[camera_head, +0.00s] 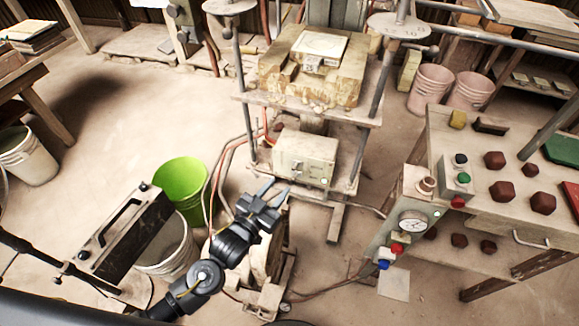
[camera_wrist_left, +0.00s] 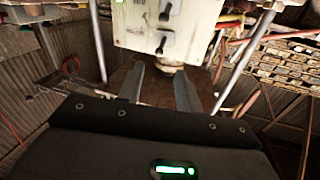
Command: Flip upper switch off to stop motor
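The cream switch box (camera_head: 305,158) is mounted low on the press frame in the head view. In the left wrist view the switch box (camera_wrist_left: 130,28) fills the top centre. It carries two dark lever switches, an upper switch (camera_wrist_left: 165,14) and a lower switch (camera_wrist_left: 162,45). Whether the upper lever is on or off is not clear. My left gripper (camera_head: 277,188) is open and empty, just in front of and below the box. In the wrist view the gripper's fingers (camera_wrist_left: 158,88) stand apart below the lower switch, with nothing between them. My right gripper is not in view.
The press (camera_head: 315,75) stands on steel posts behind the box, with hoses at its left. A green bucket (camera_head: 180,180) stands left of my arm. A table (camera_head: 480,215) with a gauge (camera_head: 412,222) and a button box (camera_head: 457,176) is at right.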

